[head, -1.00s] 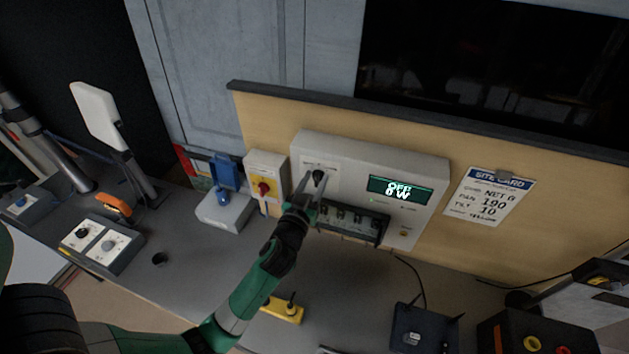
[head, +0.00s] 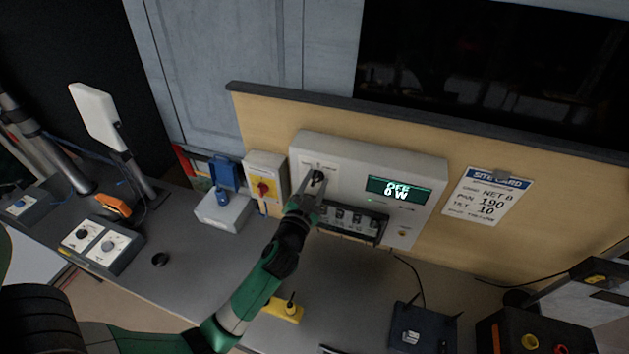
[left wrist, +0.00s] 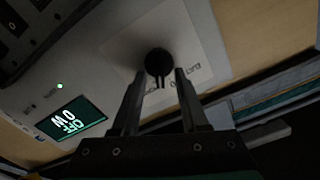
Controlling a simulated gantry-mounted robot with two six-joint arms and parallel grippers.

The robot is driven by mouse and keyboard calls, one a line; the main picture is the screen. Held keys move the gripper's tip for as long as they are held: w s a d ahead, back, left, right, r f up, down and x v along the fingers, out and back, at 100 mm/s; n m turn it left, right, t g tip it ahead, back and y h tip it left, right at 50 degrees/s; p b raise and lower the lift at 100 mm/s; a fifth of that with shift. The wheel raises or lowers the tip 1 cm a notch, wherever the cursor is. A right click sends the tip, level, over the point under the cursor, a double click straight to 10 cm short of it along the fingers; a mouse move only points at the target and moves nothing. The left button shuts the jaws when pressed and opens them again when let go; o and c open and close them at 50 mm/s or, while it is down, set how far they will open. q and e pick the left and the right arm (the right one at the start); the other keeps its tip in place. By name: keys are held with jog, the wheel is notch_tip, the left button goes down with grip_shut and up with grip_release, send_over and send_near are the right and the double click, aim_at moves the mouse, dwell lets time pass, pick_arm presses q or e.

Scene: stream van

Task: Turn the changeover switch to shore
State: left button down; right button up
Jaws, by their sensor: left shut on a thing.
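The changeover switch is a black rotary knob (head: 318,176) on the upper left of a pale grey power panel (head: 345,153). My left gripper (head: 313,184) reaches up to it from below, its fingers shut on the knob. In the left wrist view the round dark knob (left wrist: 158,61) sits between the two fingertips (left wrist: 160,75), on a pale label plate (left wrist: 200,50). The plate's lettering is too blurred to read, and I cannot tell the knob's exact pointing direction. The panel's display (head: 398,190) reads OFF, 0 W. My right gripper is not in view.
A red-and-yellow rotary isolator (head: 263,188) is just left of the panel. A row of breakers (head: 352,219) is below the knob. A blue-lidded socket box (head: 224,210), yellow block (head: 284,310) and router (head: 420,330) stand on the grey bench (head: 190,270).

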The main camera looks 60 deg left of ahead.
pick_arm(q)
jog(key=shift+w+d+f+m+p, duration=0.1)
jog(key=shift+m+p, duration=0.2)
jog(key=shift+m, duration=1.7)
jog(key=shift+c, duration=2.2)
grip_release()
jog(key=shift+d, duration=0.1)
jog(key=b+v, duration=0.2)
jog(key=v, duration=0.9)
jog(key=shift+s+d, duration=0.15)
jog(key=shift+s, duration=0.05)
